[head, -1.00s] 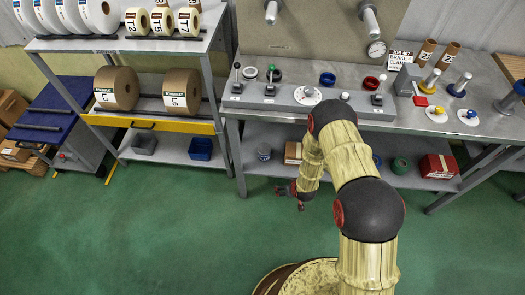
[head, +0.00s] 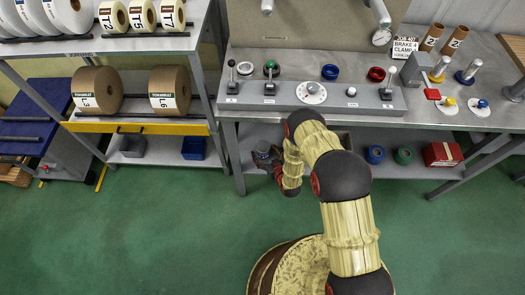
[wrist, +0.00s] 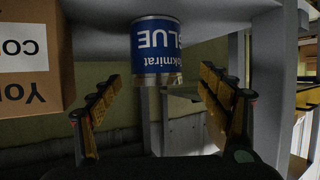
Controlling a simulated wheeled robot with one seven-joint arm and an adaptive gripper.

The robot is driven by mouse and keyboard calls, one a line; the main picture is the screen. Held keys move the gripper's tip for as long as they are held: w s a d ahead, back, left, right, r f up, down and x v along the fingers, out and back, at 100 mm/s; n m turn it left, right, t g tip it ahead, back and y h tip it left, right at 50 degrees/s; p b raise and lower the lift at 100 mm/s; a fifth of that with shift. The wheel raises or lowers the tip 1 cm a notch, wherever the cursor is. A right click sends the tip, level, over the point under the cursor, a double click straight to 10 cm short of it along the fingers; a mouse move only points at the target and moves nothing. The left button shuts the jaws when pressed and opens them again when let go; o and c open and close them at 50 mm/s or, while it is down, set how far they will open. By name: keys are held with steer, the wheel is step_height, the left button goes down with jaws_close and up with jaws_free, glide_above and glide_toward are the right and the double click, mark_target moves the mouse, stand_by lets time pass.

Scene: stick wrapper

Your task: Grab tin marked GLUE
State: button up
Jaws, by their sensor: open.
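The GLUE tin (wrist: 157,45) is a metal can with a blue and white label, seen upside down in the wrist view. In the head view the tin (head: 262,151) stands on the lower shelf under the bench, partly hidden by my gripper. My gripper (wrist: 160,78) is open, with one finger to each side of the tin's line in the wrist view. The tin appears just beyond the fingertips, not between the pads. In the head view my gripper (head: 270,163) is at the shelf's front edge, close to the tin.
A cardboard box (wrist: 28,55) is beside the tin in the wrist view. The lower shelf (head: 405,171) also holds blue and green rolls (head: 375,155) and a red box (head: 441,154). A bench leg (head: 234,160) is left of the tin. The bench top (head: 440,95) overhangs.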

steer(key=shift+r+b+x, duration=0.2)
steer(key=shift+b+x, duration=0.55)
steer(key=shift+x, duration=1.2)
steer(key=shift+w+d, duration=0.15)
steer(key=shift+c, duration=0.7)
steer(key=c, duration=1.5)
